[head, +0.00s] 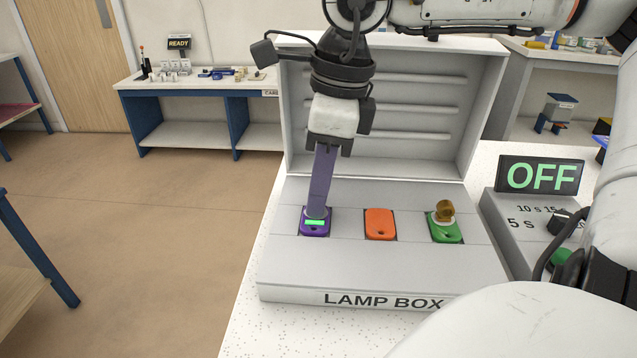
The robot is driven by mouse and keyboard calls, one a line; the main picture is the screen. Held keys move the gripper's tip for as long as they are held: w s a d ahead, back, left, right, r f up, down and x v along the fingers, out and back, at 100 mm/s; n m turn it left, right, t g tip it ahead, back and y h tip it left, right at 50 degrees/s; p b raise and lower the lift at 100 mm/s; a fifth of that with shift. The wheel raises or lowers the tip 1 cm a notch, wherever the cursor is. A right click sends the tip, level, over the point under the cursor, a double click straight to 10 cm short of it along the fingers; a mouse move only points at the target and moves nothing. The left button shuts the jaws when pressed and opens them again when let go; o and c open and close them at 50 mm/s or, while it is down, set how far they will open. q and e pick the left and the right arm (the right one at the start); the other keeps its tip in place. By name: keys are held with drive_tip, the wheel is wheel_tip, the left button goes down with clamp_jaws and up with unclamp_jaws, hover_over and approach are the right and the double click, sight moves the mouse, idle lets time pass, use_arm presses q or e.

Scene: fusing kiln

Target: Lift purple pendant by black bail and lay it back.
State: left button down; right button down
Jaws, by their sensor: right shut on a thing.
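The purple pendant (314,230) is at the left recess of the open lamp box (380,275), with a bright green bar showing across its upper part. My right gripper (317,212) reaches down from above, its long finger pointing at the pendant's top end. It is shut on the pendant there. The black bail cannot be made out; the fingertips cover that spot. The pendant looks in or just over its recess; I cannot tell whether it is clear of it. My left gripper is not in view.
An orange pendant (380,223) lies in the middle recess. A green pendant (446,233) with a brown-gold knob-like piece (444,211) lies in the right one. The raised lid (420,110) stands behind my gripper. A control box with an OFF display (540,175) stands at right.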

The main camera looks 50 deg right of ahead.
sight(330, 213)
drive_tip(key=c, duration=1.7)
unclamp_jaws()
drive_tip(key=shift+o, duration=0.2)
drive_tip(key=shift+r, duration=0.15)
wheel_tip(330, 213, up, 10)
drive_tip(key=s+p, duration=0.1)
drive_tip(key=shift+s+d, duration=0.15)
drive_tip(key=shift+d, duration=0.3)
